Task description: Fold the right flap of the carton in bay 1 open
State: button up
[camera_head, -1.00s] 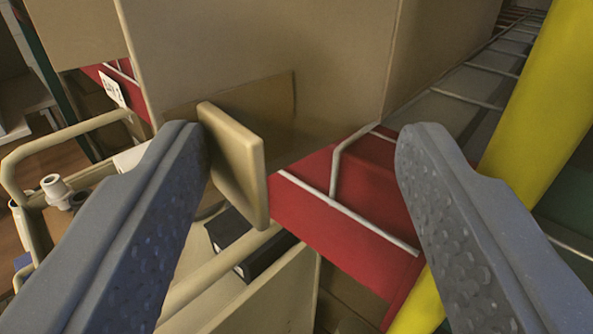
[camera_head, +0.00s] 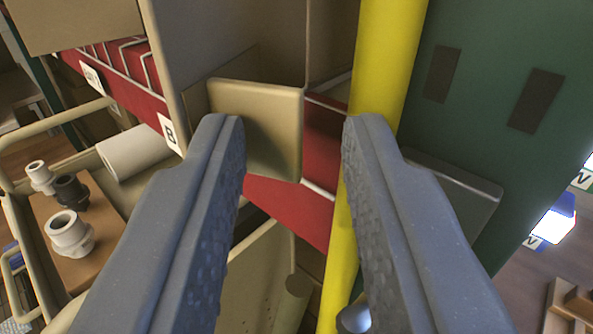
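A tan carton (camera_head: 197,40) stands on a red shelf beam at the upper middle. A tan flap (camera_head: 262,135) sticks out low from its front, broad face toward me. I cannot tell whether this is the right flap. My gripper (camera_head: 295,128) is open, with grey fingers apart. The left finger covers part of the flap's left side; the flap's right part shows in the gap. Contact cannot be told. A label (camera_head: 168,135) below the carton shows only "B"; its bay number is not readable. Another carton (camera_head: 75,22) stands at the upper left above a blurred bay label (camera_head: 92,77).
A yellow post (camera_head: 385,60) stands behind my right finger, beside a green upright (camera_head: 465,130) with dark slots. At the left, a railed cart (camera_head: 60,125) holds a white roll (camera_head: 138,152) and pipe fittings (camera_head: 70,235) on a board. A dark grey plate (camera_head: 455,190) is at the right.

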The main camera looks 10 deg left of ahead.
jog(key=s+d+b, duration=0.1)
jog(key=s+d, duration=0.6)
jog(key=d, duration=0.1)
jog(key=shift+s, duration=0.15)
dwell(1.0)
jog(key=shift+b, duration=0.3)
jog(key=shift+r, duration=0.1)
jog(key=s+d, duration=0.1)
jog(key=s, duration=1.2)
jog(key=shift+s+d+p, duration=0.3)
jog(key=shift+s+p, duration=0.05)
jog(key=shift+s, duration=0.05)
jog(key=shift+c, duration=0.3)
